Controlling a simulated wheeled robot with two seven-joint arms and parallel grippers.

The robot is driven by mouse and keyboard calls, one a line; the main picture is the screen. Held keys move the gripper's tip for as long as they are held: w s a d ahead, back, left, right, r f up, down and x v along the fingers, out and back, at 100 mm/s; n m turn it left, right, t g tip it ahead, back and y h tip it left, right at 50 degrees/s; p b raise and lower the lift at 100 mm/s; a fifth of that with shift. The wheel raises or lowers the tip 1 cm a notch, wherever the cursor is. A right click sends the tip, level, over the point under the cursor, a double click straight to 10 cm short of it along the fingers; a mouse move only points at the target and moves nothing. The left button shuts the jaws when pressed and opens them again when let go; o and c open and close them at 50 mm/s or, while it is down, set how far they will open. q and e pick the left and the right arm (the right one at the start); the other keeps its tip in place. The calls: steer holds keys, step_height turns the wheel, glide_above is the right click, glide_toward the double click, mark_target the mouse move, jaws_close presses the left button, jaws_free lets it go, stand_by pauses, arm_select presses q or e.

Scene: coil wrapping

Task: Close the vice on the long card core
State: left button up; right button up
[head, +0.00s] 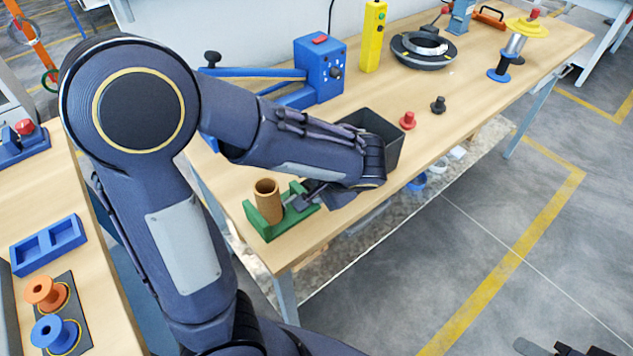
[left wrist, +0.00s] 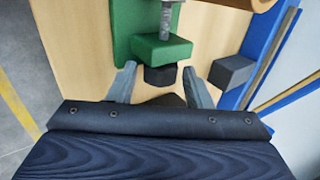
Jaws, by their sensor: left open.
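The green vice (head: 265,231) stands near the table's front edge in the head view. The brown card core (head: 267,198) stands upright between its jaws; I cannot tell whether both jaws touch it. In the left wrist view the vice (left wrist: 160,47) shows its metal screw, with a dark knob (left wrist: 160,75) at the near end. A small part of the core (left wrist: 245,4) shows at the top edge. My left gripper (head: 304,198) is at the screw side of the vice. In the left wrist view its open fingers (left wrist: 160,84) stand either side of the knob, apart from it. Dark parts, perhaps my right gripper (head: 566,347), show at the bottom right.
A dark open bin (head: 388,146) stands just behind my left wrist. Red (head: 407,121) and black (head: 438,105) knobbed pieces lie right of it. A blue machine (head: 320,70) stands further back. A second table (head: 30,205) at left holds a blue tray (head: 48,245) and spools.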

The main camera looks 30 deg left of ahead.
arm_select(q)
steer(key=c, duration=0.6)
steer(key=shift+r, duration=0.15)
steer(key=h+p, duration=0.1)
steer(key=p, duration=0.1)
steer(key=g+h+p, duration=0.1)
steer(key=p, duration=0.1)
steer(key=shift+w+a+r+h+p, duration=0.1)
steer(key=shift+a+r+h+p, duration=0.2)
steer(key=shift+a+h, duration=0.1)
steer(key=shift+f+g, duration=0.15)
steer(key=shift+g, duration=0.15)
steer(key=shift+w+d+f+h, duration=0.1)
steer(key=shift+h, duration=0.2)
steer(key=h+p, duration=0.1)
steer(key=p, duration=0.1)
steer(key=h+p, duration=0.1)
steer(key=p, duration=0.1)
steer(key=shift+a+r+g, duration=0.4)
steer(key=shift+w+f+h+p, duration=0.15)
steer(key=shift+f+h+p, duration=0.1)
steer(key=shift+h+p, duration=0.3)
steer(key=shift+f+g, duration=0.1)
steer(key=shift+g, duration=0.2)
